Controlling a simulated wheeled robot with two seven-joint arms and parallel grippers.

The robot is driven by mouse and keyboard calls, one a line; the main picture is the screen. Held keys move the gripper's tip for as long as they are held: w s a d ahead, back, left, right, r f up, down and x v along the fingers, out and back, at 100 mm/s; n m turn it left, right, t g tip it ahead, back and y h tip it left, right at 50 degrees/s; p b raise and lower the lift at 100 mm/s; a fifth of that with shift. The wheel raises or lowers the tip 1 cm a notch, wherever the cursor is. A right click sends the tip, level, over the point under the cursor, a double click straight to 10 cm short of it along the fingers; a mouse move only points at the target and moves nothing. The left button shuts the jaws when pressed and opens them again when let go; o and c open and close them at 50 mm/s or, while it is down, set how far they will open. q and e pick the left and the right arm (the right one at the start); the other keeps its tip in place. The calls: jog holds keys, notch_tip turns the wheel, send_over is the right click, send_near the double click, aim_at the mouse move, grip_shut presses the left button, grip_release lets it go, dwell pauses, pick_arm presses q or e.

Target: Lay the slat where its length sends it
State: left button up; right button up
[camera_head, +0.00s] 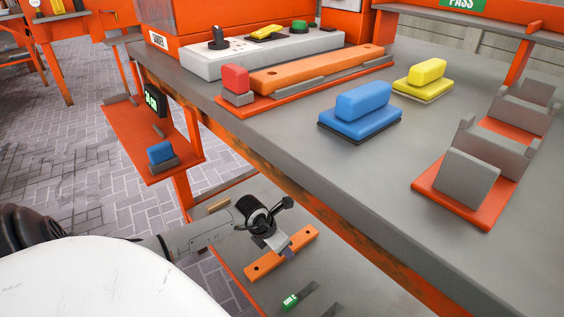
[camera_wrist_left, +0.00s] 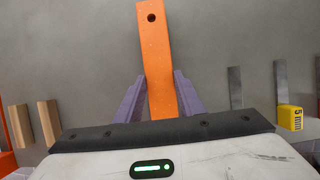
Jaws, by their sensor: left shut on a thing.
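My left gripper (camera_head: 283,247) is over the grey lower shelf, shut across an orange slat (camera_head: 262,266) with a dark hole near each end. In the left wrist view the slat (camera_wrist_left: 153,50) runs between the two purple fingers (camera_wrist_left: 160,92), and its far end with one hole points away. I cannot tell whether the slat touches the shelf. A longer orange slat (camera_head: 318,70) lies on the bench in a red fixture with grey rails and a red block (camera_head: 235,79). My right gripper is not in view.
The grey bench (camera_head: 290,135) holds a blue block (camera_head: 363,101), a yellow block (camera_head: 427,73) and a red tray with grey uprights (camera_head: 462,205). A side shelf (camera_head: 130,135) carries a display and a blue button. The bench's orange front edge lies close to my left arm.

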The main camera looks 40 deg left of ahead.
pick_arm(q)
jog(key=shift+f+b, duration=0.3)
jog(key=shift+f, duration=0.1)
jog(key=o, duration=1.4)
jog(key=shift+s+a+r+p, duration=0.1)
jog(key=shift+r+p, duration=0.3)
jog(key=shift+r, duration=0.05)
jog(key=p+v, duration=0.4)
jog(key=v, duration=0.4)
jog(key=shift+s+r, duration=0.1)
jog(key=shift+r, duration=0.05)
jog(key=shift+s+r, duration=0.25)
jog(key=shift+r, duration=0.25)
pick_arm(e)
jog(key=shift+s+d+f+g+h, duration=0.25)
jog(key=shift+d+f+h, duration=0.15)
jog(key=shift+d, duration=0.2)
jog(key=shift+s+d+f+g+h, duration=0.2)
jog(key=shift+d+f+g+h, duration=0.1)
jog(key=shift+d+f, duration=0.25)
